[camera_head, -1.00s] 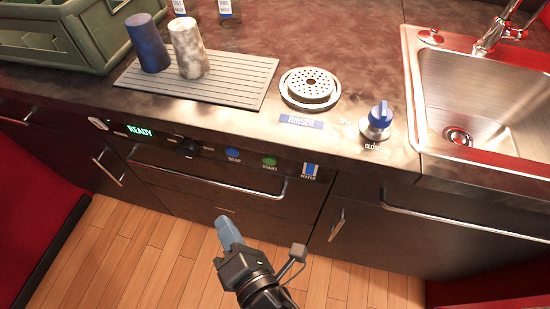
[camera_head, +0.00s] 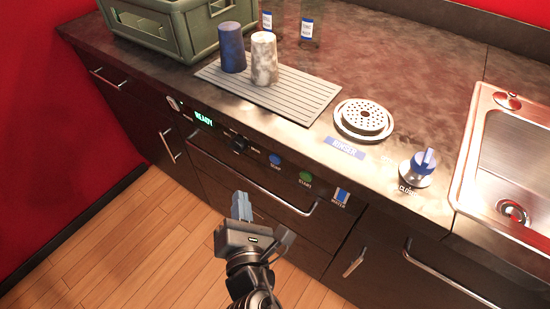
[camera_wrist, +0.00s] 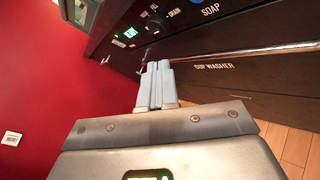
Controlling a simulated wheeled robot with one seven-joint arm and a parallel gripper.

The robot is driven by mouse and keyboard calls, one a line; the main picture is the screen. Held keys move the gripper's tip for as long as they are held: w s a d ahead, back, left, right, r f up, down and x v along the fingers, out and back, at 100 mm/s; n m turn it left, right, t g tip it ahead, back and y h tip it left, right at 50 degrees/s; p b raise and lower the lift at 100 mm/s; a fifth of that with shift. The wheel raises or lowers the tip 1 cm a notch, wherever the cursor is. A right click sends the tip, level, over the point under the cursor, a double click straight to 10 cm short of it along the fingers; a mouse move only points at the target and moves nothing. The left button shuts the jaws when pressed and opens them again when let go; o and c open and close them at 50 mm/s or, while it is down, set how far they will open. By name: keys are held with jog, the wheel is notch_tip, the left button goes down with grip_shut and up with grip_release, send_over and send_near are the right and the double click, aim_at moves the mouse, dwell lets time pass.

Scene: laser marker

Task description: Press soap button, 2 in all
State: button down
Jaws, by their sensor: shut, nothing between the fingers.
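The blue soap button (camera_head: 274,160) is on the dark front panel of the cup washer, between the black knob (camera_head: 240,144) and the green start button (camera_head: 305,177). The green display (camera_head: 204,118) reads READY. My gripper (camera_head: 241,196) is in front of the washer, lower than the panel and a little left of the soap button, apart from it. Its pale fingers (camera_wrist: 156,75) are shut and empty.
A long handle bar (camera_head: 262,188) runs below the panel. A blue-and-white water switch (camera_head: 341,197) is right of the start button. Cups, a ribbed mat (camera_head: 290,98), a rinser (camera_head: 363,118) and a sink (camera_head: 490,165) are on the counter. Wooden floor in front is clear.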

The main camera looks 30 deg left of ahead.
aim_at(274, 160)
jog(key=w+p, duration=0.3)
jog(key=w, duration=0.5)
jog(key=shift+d+p, duration=0.3)
jog(key=shift+w, duration=0.1)
jog(key=shift+w+r, duration=0.1)
jog(key=shift+w, duration=0.05)
dwell(1.6)
jog(key=shift+w, duration=0.3)
jog(key=shift+w+d+p, duration=0.1)
jog(key=shift+w+p, duration=0.25)
jog(key=shift+p, duration=0.05)
dwell(0.8)
jog(key=shift+s, duration=0.8)
jog(key=shift+s+b, duration=0.1)
jog(key=shift+b, duration=0.2)
